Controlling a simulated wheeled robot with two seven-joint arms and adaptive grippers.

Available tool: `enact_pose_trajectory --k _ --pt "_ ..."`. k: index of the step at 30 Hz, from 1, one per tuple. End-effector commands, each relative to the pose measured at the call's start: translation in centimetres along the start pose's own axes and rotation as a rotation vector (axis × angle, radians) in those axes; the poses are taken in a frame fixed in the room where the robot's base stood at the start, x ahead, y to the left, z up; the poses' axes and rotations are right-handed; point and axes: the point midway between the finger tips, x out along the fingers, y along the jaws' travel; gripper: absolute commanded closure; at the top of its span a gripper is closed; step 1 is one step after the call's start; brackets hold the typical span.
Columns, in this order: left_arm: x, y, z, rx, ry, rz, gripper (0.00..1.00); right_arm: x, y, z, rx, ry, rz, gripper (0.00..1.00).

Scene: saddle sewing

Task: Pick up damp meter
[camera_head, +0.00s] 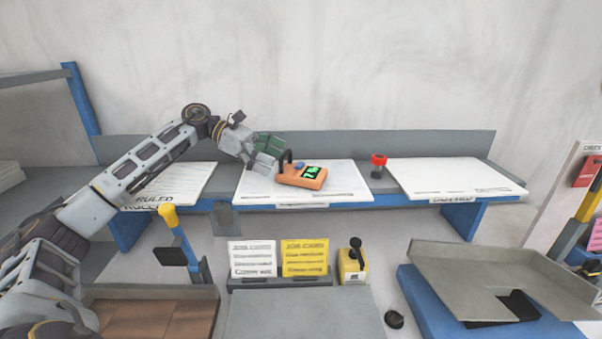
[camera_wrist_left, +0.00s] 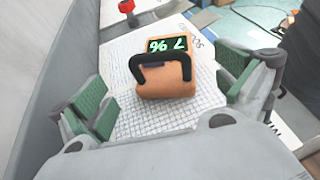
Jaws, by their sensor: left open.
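The damp meter is an orange device (camera_head: 303,178) with a black handle and a lit green display. It lies on the middle white sheet (camera_head: 345,182) of the shelf in the head view. In the left wrist view the damp meter (camera_wrist_left: 168,85) shows a percent reading, and its black handle faces the camera. My left gripper (camera_head: 272,155) is at the left end of the meter. In the left wrist view my left gripper (camera_wrist_left: 170,98) is open, its green-padded fingers on either side of the handle end and apart from it. My right gripper is not in view.
A red-topped black item (camera_head: 378,164) stands right of the meter. White sheets lie on the shelf at left (camera_head: 185,184) and right (camera_head: 450,178). A grey back panel (camera_head: 420,143) rises behind. Below are a white card (camera_head: 252,259), a yellow card (camera_head: 304,257) and a grey tray (camera_head: 500,270).

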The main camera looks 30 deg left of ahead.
Motion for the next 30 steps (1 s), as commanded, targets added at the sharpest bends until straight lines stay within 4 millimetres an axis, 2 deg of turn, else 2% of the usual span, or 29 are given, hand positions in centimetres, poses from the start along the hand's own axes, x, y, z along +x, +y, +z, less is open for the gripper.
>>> enact_pose_trajectory --k 6,11,22,23,30 --pt "2.0 0.0 0.1 0.000 -0.001 0.000 0.00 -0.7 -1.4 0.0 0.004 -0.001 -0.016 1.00" --pt "2.5 0.0 0.1 0.001 -0.001 -0.001 0.00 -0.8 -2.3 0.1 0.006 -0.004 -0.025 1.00" --pt "2.4 0.0 0.1 0.001 -0.001 0.000 0.00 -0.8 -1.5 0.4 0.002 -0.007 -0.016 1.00" --pt "2.4 0.0 0.1 0.001 -0.001 0.000 0.01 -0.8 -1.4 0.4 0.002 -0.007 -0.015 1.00" --pt "2.4 0.0 0.1 0.001 -0.001 0.000 0.32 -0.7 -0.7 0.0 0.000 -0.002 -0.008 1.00"
